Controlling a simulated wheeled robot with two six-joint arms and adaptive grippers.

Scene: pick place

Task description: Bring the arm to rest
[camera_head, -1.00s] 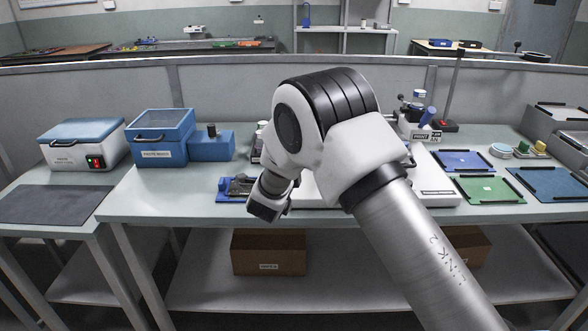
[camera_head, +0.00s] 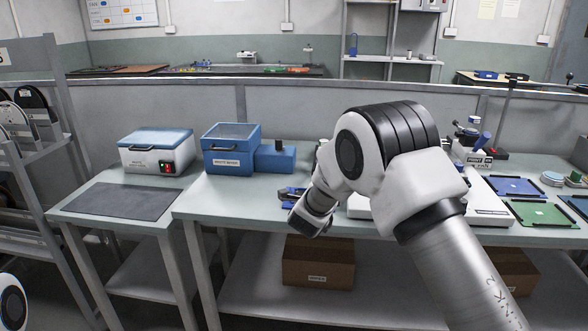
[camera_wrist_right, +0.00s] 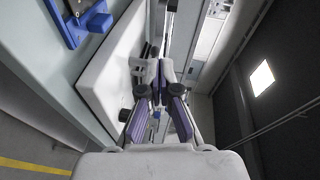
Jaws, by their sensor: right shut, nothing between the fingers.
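My right arm (camera_head: 430,200) reaches up from the lower right in the head view, bent at a white and black joint, with its wrist (camera_head: 310,212) hanging in front of the workbench (camera_head: 240,205). The right gripper's fingers cannot be made out there. In the right wrist view the right gripper (camera_wrist_right: 158,82) has its purple-padded fingers shut with nothing between them. My left gripper is not in view; a rounded white joint of mine shows at the lower left corner of the head view.
A blue-lidded white box (camera_head: 157,152) and a blue box (camera_head: 231,150) stand left of my wrist. A blue fixture (camera_head: 290,194) lies behind it. Blue (camera_head: 514,187) and green (camera_head: 541,213) trays lie at the right. A storage rack (camera_head: 45,185) stands at the far left.

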